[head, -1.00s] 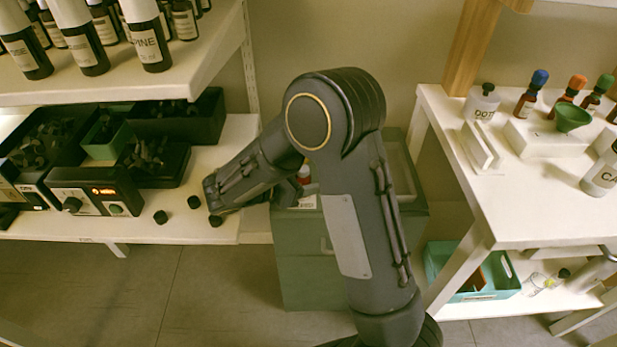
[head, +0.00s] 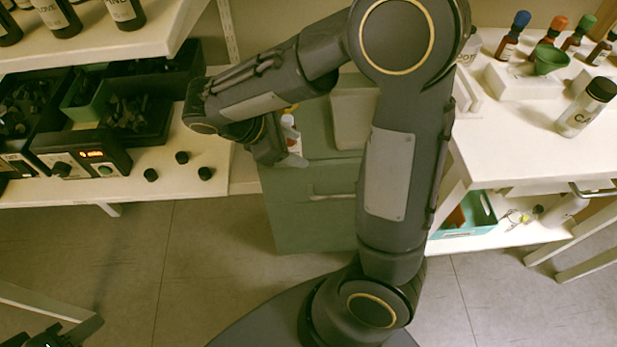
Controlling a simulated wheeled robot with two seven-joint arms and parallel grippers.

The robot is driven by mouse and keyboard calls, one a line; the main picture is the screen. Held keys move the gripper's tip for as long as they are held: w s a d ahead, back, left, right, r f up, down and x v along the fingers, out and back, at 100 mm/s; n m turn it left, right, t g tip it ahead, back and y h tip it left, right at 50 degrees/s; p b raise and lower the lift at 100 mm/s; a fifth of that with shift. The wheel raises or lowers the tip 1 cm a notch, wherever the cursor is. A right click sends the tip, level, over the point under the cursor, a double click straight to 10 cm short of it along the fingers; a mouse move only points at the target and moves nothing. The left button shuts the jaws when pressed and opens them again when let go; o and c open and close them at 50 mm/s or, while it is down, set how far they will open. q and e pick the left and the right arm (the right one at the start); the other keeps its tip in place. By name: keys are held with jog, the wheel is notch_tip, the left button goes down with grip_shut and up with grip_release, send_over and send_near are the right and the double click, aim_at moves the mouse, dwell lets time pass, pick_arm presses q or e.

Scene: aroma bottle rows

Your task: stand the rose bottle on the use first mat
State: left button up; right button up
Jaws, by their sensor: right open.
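My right gripper (head: 280,158) hangs open at the left end of the green cabinet, its wrist bent down. A small bottle (head: 289,122) with a white part shows right behind or between its fingers; its label is unreadable, and I cannot tell whether they touch. No bottle can be read as rose, and I cannot make out a use first mat; my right arm hides part of the cabinet top and the right table. My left gripper (head: 62,333) is partly in view at the bottom left corner, dark, its jaw opening unclear.
The green cabinet (head: 310,215) stands between the left shelf bench (head: 215,180) and the white right table (head: 500,150). Small black caps (head: 205,173) lie on the bench.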

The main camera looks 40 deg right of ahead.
jog(key=s+a+r+m+t+y, duration=0.1)
jog(key=s+a+m+t+y, duration=0.1)
jog(key=s+m+y, duration=0.3)
jog(key=s+a+r+m+t+y, duration=0.2)
jog(key=s+m+t+y, duration=0.3)
jog(key=s+m, duration=0.3)
jog(key=shift+r+m+y, duration=0.15)
jog(key=shift+m+y, duration=0.65)
jog(key=shift+m, duration=0.3)
jog(key=shift+d, duration=0.1)
